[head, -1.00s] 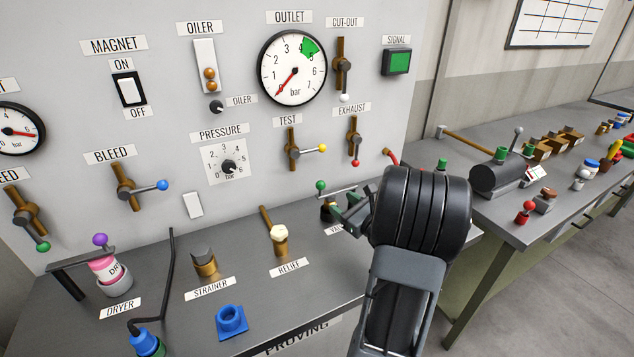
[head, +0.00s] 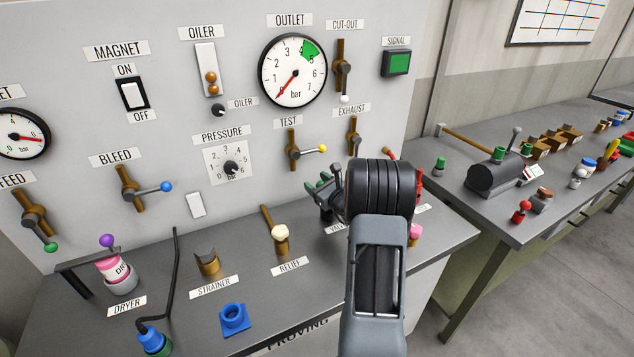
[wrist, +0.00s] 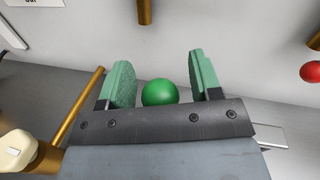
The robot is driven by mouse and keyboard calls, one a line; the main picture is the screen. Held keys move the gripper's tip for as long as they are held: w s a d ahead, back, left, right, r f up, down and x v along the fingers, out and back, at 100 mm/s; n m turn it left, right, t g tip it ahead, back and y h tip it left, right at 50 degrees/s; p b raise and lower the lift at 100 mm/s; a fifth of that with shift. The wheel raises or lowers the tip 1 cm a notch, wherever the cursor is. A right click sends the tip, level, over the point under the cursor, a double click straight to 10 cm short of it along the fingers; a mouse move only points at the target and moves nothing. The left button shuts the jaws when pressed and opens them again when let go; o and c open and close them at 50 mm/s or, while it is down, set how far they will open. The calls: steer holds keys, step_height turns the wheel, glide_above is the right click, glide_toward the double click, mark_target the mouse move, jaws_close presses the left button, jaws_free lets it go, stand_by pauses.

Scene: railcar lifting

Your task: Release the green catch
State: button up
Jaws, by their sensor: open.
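The green ball knob (wrist: 160,92) of the catch shows in the wrist view, between the two green finger pads of my gripper (wrist: 162,76). There is a visible gap on both sides of it, and its lower part is hidden by the gripper's body. My gripper (head: 322,190) is open, low in front of the panel above the bench, right of the RELIEF valve (head: 281,238). In the head view my gripper and wrist largely hide the catch. I cannot tell how deep the knob sits between the pads.
The TEST lever (head: 307,152) and EXHAUST lever (head: 354,135) are on the panel just above. The relief valve's brass rod is left of my gripper. A red part (head: 419,184) and a pink knob (head: 415,232) are partly behind my wrist. The front bench is clear near the blue block (head: 234,318).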

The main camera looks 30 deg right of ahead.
steer(key=shift+c, duration=0.2)
jaws_close()
stand_by(0.5)
